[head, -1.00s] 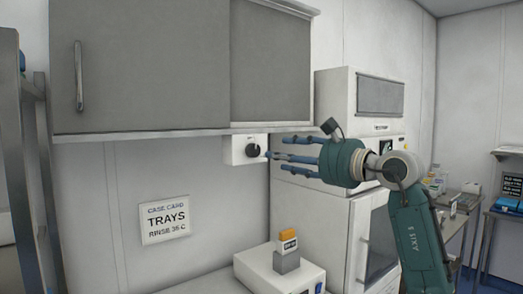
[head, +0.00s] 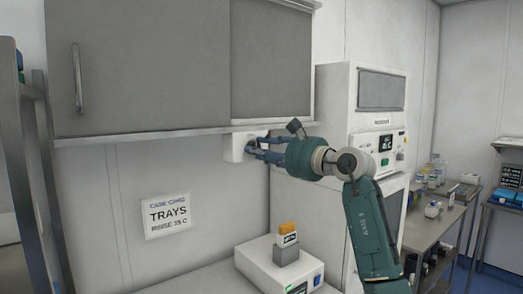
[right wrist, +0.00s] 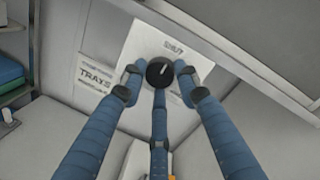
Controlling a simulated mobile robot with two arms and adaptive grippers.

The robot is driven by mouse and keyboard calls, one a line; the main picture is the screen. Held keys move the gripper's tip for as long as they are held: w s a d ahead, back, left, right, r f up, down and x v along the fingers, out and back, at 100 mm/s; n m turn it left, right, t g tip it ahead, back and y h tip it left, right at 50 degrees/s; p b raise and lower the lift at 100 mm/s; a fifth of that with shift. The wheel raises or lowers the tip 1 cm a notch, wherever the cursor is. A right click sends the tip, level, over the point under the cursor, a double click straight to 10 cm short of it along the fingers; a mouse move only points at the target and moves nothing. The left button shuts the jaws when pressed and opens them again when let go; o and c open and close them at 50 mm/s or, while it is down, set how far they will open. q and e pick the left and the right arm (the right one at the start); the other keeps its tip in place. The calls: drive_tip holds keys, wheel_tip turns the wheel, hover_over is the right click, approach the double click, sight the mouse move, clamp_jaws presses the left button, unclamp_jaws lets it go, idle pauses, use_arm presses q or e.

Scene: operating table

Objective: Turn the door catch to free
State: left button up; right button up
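The door catch is a round black knob (right wrist: 160,71) with a pale pointer line, on a white plate (right wrist: 143,45) under the wall cabinet. In the right wrist view the pointer leans up and to the right. My right gripper (head: 254,149) is at the plate, its blue fingers reaching toward the knob. In the right wrist view the fingertips (right wrist: 158,80) stand left, right and below the knob, with a small gap showing at the left. The fingers look open around it; firm contact cannot be seen. In the head view the fingers hide most of the knob. My left gripper is out of view.
The grey cabinet (head: 150,65) overhangs the plate closely. A white machine (head: 335,110) stands to the right. Below, a white box (head: 259,264) with an orange-topped block sits on the counter. A sign (head: 166,217) reads TRAYS. Shelving (head: 23,150) is at left.

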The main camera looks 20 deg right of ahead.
drive_tip(key=c, duration=0.4)
